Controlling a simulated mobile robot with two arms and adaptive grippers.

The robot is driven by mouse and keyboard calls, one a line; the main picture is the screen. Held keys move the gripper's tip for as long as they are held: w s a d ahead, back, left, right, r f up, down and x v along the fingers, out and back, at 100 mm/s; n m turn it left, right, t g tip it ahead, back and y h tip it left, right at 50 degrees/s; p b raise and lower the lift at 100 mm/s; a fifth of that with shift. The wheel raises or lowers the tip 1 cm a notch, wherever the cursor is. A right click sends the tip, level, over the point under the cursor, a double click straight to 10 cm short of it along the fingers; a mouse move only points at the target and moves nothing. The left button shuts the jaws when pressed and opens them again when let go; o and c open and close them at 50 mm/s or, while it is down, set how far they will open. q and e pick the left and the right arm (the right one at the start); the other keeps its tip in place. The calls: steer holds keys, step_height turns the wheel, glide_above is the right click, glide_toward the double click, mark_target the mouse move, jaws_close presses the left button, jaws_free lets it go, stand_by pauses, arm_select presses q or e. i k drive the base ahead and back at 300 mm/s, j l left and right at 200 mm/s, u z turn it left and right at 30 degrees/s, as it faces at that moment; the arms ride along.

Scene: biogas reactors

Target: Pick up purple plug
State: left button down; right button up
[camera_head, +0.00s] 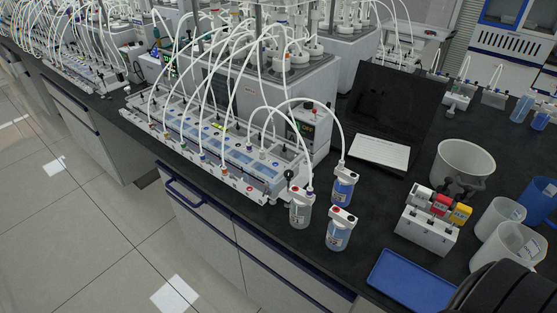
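I cannot pick out the purple plug for certain. A small bluish-purple spot (309,191) shows at the tube end on the cap of a clear bottle (300,212) at the bench front. Small coloured plugs, some blue or violet, also sit along the front of the long white tube unit (215,150), too small to tell apart. Neither gripper shows in the head view. A dark rounded part of my own body fills the bottom right corner.
Two more bottles (344,187) (338,232) stand close by. A white holder (427,226) with white, red and yellow cylinders, a blue tray (411,281), a white tub (463,163) and clear beakers (500,217) crowd the right. Arching tubes hang over the unit.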

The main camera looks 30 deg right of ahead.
mark_target(310, 189)
steer(key=z, duration=1)
